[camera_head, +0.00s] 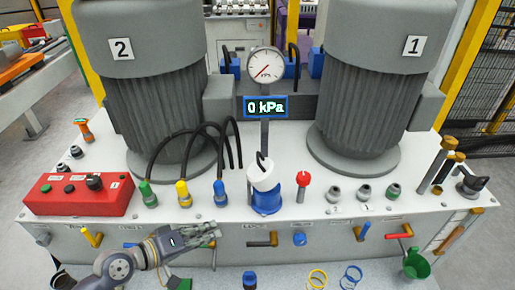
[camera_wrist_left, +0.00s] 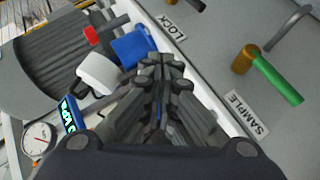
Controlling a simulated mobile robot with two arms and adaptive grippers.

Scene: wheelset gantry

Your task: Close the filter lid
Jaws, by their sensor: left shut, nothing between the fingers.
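The filter has a blue body (camera_head: 266,203) with a white lid part (camera_head: 262,175) above it, standing near the front edge of the white bench top. A black hook-shaped piece shows on the white part. I cannot tell how far the lid is seated. In the left wrist view the white lid part (camera_wrist_left: 100,72) and blue body (camera_wrist_left: 133,46) lie left of my fingers. My left gripper (camera_head: 212,232) is shut and empty, in front of the bench, lower left of the filter and apart from it. My right gripper is not in view.
A gauge (camera_head: 265,64) and a 0 kPa display (camera_head: 265,107) stand behind the filter between two grey motors. Hose connectors (camera_head: 182,192) are to its left and a red knob (camera_head: 303,179) to its right. Handles, including a green one (camera_wrist_left: 277,80), stick out of the front panel.

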